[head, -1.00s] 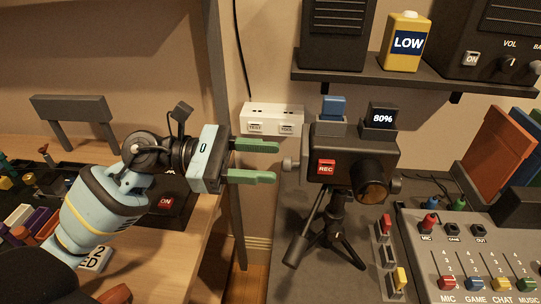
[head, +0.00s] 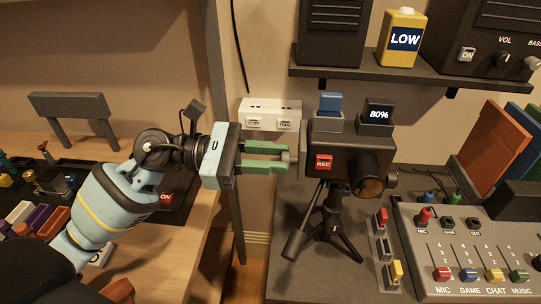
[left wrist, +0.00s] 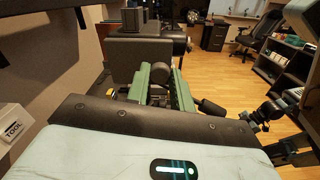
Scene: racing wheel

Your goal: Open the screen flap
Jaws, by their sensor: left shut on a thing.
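The dark camera (head: 347,142) stands on a small tripod (head: 334,225) on the grey desk. It has a red REC button on its front and a round lens at its right. A small grey knob (head: 287,157) sticks out from its left side. My left gripper (head: 284,157) comes in from the left, and its green fingers are shut on this knob. In the left wrist view, the fingers (left wrist: 160,88) reach to the dark camera body (left wrist: 150,55), with the grey knob between them. I cannot make out a separate screen flap. My right gripper is not in view.
A mixer (head: 470,240) stands at right. A shelf (head: 400,72) with a yellow LOW battery hangs above. A white switch box (head: 270,110) is on the wall behind.

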